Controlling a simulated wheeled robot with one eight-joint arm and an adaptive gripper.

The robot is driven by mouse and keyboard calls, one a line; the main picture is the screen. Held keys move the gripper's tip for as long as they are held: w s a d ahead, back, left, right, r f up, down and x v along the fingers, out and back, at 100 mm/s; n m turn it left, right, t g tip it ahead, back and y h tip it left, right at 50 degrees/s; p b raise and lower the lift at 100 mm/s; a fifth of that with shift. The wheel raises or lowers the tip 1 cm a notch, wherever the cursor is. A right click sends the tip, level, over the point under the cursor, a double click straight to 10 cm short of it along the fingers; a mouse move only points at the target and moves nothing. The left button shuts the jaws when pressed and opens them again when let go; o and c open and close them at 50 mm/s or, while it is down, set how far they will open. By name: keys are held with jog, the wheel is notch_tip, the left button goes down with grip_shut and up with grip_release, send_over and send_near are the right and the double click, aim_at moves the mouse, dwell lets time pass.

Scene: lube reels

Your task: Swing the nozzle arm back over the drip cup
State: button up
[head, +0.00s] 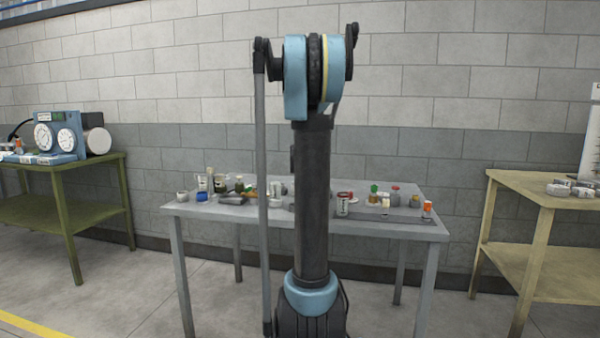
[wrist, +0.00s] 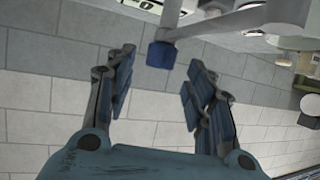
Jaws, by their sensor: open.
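In the wrist view a pale grey arm (wrist: 225,24) runs in from the upper right and ends in a blue block (wrist: 160,55). It looks like the nozzle arm, though its full shape is cut off by the frame. My gripper (wrist: 158,78) is open and empty, with its fingers spread on either side below the blue block. The block shows beyond the fingertips, between them, and I see no contact. I cannot make out the drip cup in either view. My gripper is out of the head view.
In the head view a grey table (head: 385,225) with many small bottles and jars stands behind my arm. A green table (head: 95,175) with a blue gauge unit (head: 62,135) is at left. A wooden table (head: 525,186) is at right. The floor between the tables is clear.

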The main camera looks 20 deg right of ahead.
jog(key=v, duration=0.7)
jog(key=shift+s, duration=0.25)
jog(key=shift+a, duration=0.1)
